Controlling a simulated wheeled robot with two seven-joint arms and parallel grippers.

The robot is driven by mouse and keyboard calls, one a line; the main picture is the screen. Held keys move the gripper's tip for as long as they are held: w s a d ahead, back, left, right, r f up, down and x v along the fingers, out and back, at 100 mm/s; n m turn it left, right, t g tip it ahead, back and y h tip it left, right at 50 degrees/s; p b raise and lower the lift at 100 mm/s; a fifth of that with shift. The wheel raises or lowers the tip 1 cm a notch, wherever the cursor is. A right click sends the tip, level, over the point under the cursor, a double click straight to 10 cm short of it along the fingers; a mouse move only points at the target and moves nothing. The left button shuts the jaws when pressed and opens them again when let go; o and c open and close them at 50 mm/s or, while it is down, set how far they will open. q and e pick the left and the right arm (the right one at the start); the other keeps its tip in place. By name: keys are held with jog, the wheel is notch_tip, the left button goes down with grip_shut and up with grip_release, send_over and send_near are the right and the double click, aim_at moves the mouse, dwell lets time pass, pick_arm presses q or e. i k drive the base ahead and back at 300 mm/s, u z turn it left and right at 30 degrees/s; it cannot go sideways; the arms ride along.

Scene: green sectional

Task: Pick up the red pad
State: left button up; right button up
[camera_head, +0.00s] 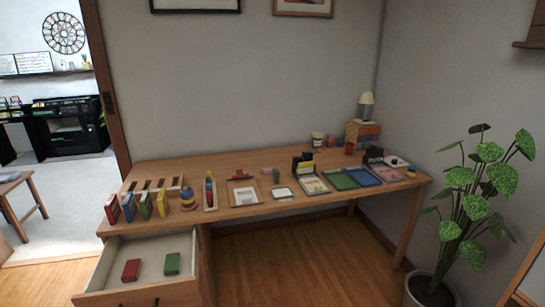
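A small flat red block (131,270), which may be the red pad, lies in the open drawer (97,265) at the lower left of the head view. A similar green block (172,263) lies to its right in the same drawer, apart from it. On the desk (240,160) above, a red upright piece (112,209) stands at the left end of a row with blue, green and yellow ones. A dark red item (237,173) sits near the desk's middle. Neither of my grippers shows in the head view.
The desktop holds stacking toys, trays, green and blue pads (351,179) and a lamp (366,103) at the back right. A potted plant (466,205) stands right of the desk. The wooden floor (290,265) under the desk is clear.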

aim_at(132, 268)
jog(key=u, duration=1.2)
